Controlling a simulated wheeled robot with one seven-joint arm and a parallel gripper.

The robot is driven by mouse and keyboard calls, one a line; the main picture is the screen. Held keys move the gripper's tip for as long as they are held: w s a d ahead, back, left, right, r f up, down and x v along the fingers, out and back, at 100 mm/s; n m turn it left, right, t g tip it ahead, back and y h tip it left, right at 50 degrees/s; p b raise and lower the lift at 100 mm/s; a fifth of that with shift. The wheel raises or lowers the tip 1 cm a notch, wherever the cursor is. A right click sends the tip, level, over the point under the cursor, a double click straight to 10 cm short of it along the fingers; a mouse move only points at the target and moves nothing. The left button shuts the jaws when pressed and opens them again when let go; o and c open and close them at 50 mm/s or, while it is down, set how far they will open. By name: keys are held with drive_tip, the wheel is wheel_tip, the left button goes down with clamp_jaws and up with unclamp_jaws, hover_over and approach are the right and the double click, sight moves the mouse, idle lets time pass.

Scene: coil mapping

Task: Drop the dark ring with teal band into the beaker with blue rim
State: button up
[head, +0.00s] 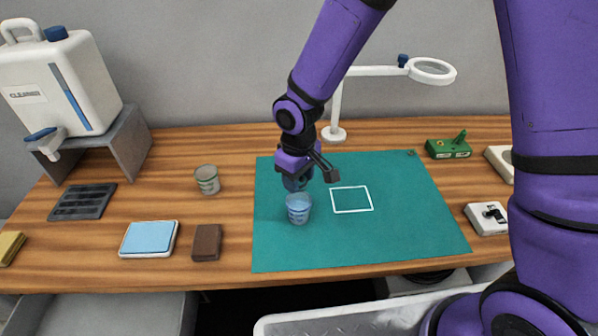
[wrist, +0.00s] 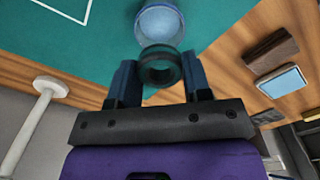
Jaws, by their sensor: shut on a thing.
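The dark ring (wrist: 160,80) is held between the two fingers of my gripper (wrist: 159,64) in the wrist view. Its opening faces the camera, and its teal band is hard to make out. In the head view my gripper (head: 296,182) is over the teal mat, just behind and above the beaker with blue rim (head: 299,210); the ring cannot be made out there. The beaker also shows in the wrist view (wrist: 160,26), just beyond the ring and partly overlapped by it. The ring looks outside the beaker; the exact gap is unclear.
A second cup with a green band (head: 207,181) stands left of the teal mat (head: 410,235). A brown block (head: 206,243) and a blue-topped pad (head: 149,239) lie at the front left. A lamp (head: 335,120) stands behind the mat. The mat's right part is clear.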

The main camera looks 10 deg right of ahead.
drive_tip(key=shift+f, duration=2.15)
drive_tip(key=o, duration=1)
wheel_tip(320, 180, up, 11)
drive_tip(key=shift+f, duration=0.15)
drive_tip(key=shift+d, duration=0.1)
